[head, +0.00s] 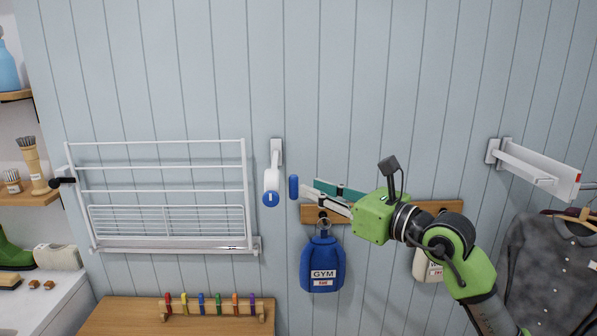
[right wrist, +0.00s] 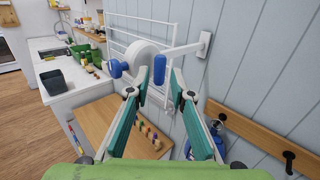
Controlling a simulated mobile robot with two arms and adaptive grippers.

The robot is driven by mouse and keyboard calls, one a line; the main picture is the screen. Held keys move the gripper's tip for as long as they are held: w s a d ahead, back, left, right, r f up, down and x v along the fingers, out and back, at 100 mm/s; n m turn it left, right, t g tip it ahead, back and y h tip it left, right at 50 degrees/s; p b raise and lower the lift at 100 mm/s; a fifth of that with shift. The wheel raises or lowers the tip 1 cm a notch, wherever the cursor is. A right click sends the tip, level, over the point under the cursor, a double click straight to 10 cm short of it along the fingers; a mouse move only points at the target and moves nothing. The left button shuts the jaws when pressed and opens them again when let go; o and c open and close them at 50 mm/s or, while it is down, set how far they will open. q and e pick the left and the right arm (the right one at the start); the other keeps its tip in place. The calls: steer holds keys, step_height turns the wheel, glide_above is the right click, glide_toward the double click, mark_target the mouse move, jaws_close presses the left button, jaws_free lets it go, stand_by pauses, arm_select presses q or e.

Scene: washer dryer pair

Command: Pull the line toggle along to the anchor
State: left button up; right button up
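The line toggle (head: 293,187) is a small upright blue cylinder just right of the white line reel (head: 272,182), which has a blue hub and hangs from a wall bracket. My right gripper (head: 306,190) comes in from the right, its fingertips close to the toggle. In the right wrist view the gripper (right wrist: 161,80) is open, and the toggle (right wrist: 159,69) shows just beyond and between the fingertips, not clasped. A white wall bracket (head: 535,165) with a red mark stands out at the far right; I cannot tell whether it is the anchor. My left gripper is not in view.
A wooden hook rail (head: 455,208) with a blue GYM bag (head: 322,265) hangs below my right gripper. A white folding rack (head: 170,192) is on the wall at left. A grey shirt (head: 545,265) hangs at right. The upper wall is clear.

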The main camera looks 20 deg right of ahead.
mark_target(297, 183)
steer(key=p+x, duration=0.1)
steer(key=x, duration=0.3)
steer(key=shift+w+a+r+p, duration=0.1)
steer(key=shift+w+r+p, duration=0.1)
steer(key=shift+p, duration=0.15)
steer(key=shift+w+a+f, duration=0.25)
steer(key=shift+w+a, duration=0.05)
steer(key=shift+w, duration=0.15)
